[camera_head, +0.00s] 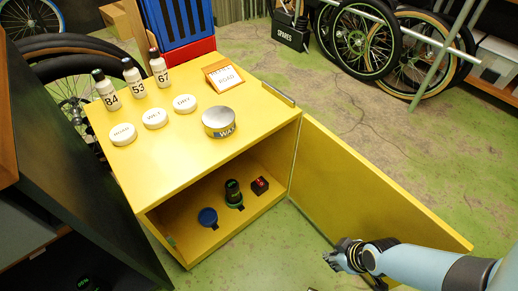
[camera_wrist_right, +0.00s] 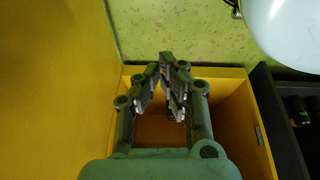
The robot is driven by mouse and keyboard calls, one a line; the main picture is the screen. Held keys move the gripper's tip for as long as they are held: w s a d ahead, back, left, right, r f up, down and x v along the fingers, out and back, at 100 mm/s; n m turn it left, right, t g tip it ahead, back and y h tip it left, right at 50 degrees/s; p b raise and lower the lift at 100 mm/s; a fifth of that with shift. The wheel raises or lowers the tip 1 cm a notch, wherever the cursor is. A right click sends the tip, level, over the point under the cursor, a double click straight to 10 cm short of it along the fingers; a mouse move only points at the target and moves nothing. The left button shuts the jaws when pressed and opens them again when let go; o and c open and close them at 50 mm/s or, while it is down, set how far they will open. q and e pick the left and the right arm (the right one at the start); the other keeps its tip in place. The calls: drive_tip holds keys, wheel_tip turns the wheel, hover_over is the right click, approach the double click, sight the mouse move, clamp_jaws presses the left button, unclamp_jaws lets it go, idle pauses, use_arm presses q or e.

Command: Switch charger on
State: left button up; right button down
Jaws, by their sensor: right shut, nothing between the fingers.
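A small dark box with a red-lit top (camera_head: 260,185) sits inside the open yellow cabinet (camera_head: 170,215), at the right of its floor. Beside it stands a dark cylinder with a green glow (camera_head: 233,192), and a blue round piece (camera_head: 208,217) is further left. I cannot tell for sure which of these is the charger. My right gripper (camera_head: 336,260) is outside the cabinet, low in front of the open door, apart from these items. In the wrist view its fingers (camera_wrist_right: 172,75) are shut and empty. My left gripper is not in view.
The yellow door (camera_head: 375,185) stands open to the right. The cabinet top holds several bottles (camera_head: 133,77), white tins (camera_head: 154,118), a silver wax tin (camera_head: 218,122) and a card (camera_head: 224,77). A dark shelf (camera_head: 70,200) stands at left. Green floor (camera_head: 270,250) is clear in front.

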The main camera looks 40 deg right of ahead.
use_arm(q)
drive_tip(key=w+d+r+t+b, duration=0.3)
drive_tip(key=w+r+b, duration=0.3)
drive_tip(key=b, duration=1.3)
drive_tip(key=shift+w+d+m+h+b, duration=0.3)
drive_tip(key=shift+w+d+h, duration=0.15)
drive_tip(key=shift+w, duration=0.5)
use_arm(e)
drive_tip(key=w+d+f+t, duration=0.1)
drive_tip(key=w+d+t, duration=0.1)
drive_tip(key=w, duration=1.3)
drive_tip(key=w+d+f+t, duration=0.2)
drive_tip(key=w+d+t, duration=0.1)
drive_tip(key=w, duration=1.3)
drive_tip(key=shift+m+t+y, duration=0.3)
drive_tip(key=shift+t+y, duration=0.1)
drive_tip(key=shift+t, duration=0.5)
drive_tip(key=shift+w, duration=0.15)
